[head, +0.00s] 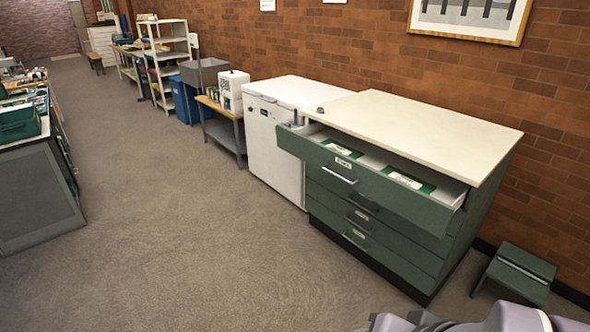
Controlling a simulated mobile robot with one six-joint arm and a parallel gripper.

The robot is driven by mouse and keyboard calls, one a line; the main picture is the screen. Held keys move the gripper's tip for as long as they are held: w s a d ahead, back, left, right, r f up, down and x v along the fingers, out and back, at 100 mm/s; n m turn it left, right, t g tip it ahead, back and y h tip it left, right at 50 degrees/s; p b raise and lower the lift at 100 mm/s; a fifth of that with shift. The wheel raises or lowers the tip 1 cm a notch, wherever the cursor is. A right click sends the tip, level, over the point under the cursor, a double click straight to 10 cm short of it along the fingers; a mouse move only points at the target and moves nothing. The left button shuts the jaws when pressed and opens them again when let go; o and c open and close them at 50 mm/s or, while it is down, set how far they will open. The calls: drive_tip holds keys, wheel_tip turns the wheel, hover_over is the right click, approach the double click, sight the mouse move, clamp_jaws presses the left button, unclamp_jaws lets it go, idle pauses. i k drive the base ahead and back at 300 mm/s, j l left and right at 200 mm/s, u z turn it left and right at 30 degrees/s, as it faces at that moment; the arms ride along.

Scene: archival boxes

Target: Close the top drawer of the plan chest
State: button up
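The green plan chest (478,232) with a cream top stands against the brick wall at the right. Its top drawer (362,181) is pulled well out past the front of the chest. The drawer has a silver bar handle (339,174) and a white label. Green folders with white labels (408,181) lie inside its white interior. The lower drawers (373,232) look shut. Parts of my arm show at the bottom right edge, apart from the chest. I cannot make out my gripper's fingers.
A white chest-like appliance (275,150) stands beside the plan chest on the left. A small green step stool (517,272) is on the floor at right. A dark cabinet (38,200) stands at far left. The carpet (190,240) in front of the chest is clear.

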sight(433, 213)
drive_tip(key=i+l+z, duration=0.2)
drive_tip(key=i, duration=0.35)
drive_tip(key=i+z, duration=0.15)
drive_tip(key=i, duration=0.4)
